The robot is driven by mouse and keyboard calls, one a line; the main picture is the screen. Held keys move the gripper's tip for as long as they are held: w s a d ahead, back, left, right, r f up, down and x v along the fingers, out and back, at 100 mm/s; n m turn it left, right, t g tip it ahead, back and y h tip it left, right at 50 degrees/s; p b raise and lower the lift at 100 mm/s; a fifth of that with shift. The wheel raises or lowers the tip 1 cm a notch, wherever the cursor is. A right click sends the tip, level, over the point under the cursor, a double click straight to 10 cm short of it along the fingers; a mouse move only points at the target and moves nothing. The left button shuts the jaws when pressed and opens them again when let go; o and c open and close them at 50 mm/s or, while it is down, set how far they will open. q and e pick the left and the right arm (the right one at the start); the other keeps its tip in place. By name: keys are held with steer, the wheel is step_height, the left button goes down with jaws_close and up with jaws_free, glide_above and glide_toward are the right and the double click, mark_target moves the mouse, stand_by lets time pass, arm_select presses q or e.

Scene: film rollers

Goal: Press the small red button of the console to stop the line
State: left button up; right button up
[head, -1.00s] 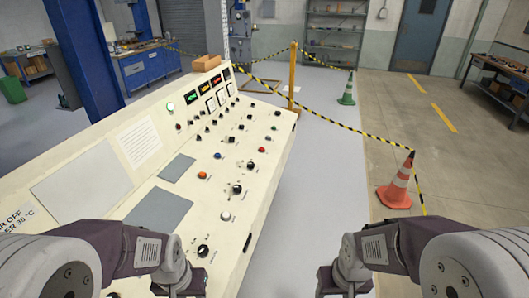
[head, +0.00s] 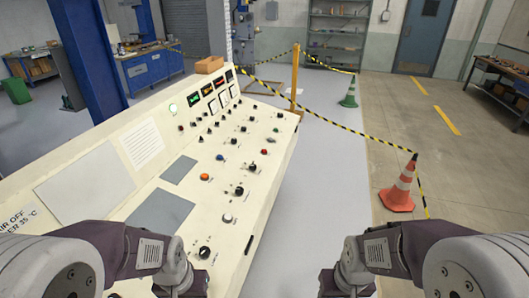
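The cream console (head: 120,205) slopes across the left and middle of the head view. A small red button (head: 264,152) sits towards its right edge. An orange button (head: 205,177), a blue button (head: 220,157) and a white button (head: 227,218) sit nearer, among black knobs. My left gripper (head: 182,287) is at the bottom, over the console's near end, beside a black knob (head: 204,253). My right gripper (head: 338,287) is at the bottom, right of the console, over the floor. Both are apart from the red button. Their fingertips are cut off or hidden.
An orange traffic cone (head: 399,190) stands on the floor to the right, with striped tape (head: 340,122) running to a yellow post (head: 295,80). A brick-like block (head: 209,65) rests on the console's far end. Grey floor (head: 320,180) right of the console is clear.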

jaws_close()
stand_by(1.5)
